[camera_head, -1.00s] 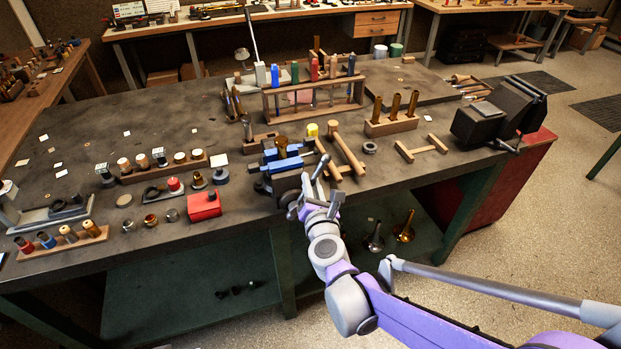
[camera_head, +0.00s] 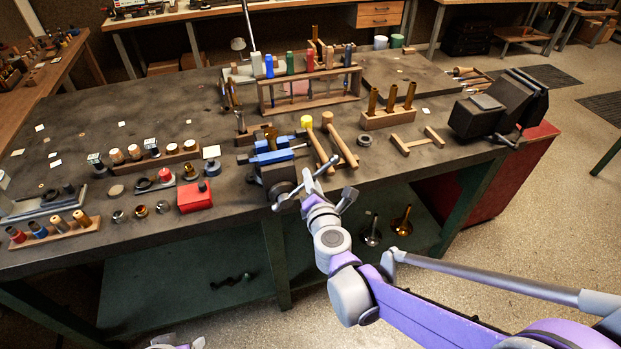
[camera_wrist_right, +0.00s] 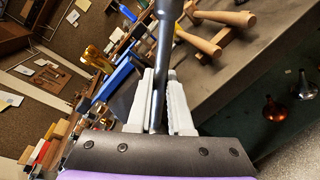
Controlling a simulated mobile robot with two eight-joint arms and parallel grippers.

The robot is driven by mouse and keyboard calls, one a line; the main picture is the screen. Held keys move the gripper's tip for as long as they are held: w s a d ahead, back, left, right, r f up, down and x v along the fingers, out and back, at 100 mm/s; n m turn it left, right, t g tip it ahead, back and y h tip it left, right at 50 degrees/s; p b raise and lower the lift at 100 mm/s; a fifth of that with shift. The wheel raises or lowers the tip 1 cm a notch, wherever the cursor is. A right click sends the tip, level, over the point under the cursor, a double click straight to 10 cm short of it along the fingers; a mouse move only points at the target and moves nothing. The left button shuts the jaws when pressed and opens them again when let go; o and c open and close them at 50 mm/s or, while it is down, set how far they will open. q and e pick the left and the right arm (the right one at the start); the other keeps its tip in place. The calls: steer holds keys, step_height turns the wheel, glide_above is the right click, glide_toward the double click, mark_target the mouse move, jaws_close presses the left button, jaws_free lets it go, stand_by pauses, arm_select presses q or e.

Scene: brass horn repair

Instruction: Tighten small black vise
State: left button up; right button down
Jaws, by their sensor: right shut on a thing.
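The small black vise (camera_head: 279,176) stands at the front edge of the workbench, with blue jaw pieces (camera_head: 276,156) on top. My right gripper (camera_head: 310,190) is at the front of this vise, by its handle. In the right wrist view my two pale fingers (camera_wrist_right: 164,100) are shut on the dark vise handle bar (camera_wrist_right: 165,50), which runs up between them. The vise body is mostly hidden there, but its blue jaw piece (camera_wrist_right: 114,79) shows to the left. How tight the jaws sit cannot be told.
Two wooden mallets (camera_head: 340,146) lie just right of the vise. A red box (camera_head: 194,196) is to its left. A tool rack (camera_head: 310,90) stands behind. A larger black vise (camera_head: 492,112) is at the right end. Brass pieces (camera_head: 402,222) are on the shelf below.

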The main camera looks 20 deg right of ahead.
steer(key=shift+s+f, duration=0.1)
steer(key=shift+s, duration=0.05)
steer(key=c, duration=0.8)
jaws_free()
steer(key=shift+s+d, duration=0.1)
steer(key=shift+c, duration=0.2)
steer(key=s+a+r, duration=0.1)
steer(key=s, duration=0.9)
steer(key=shift+s+r+p, duration=0.25)
steer(key=shift+r+p, duration=0.15)
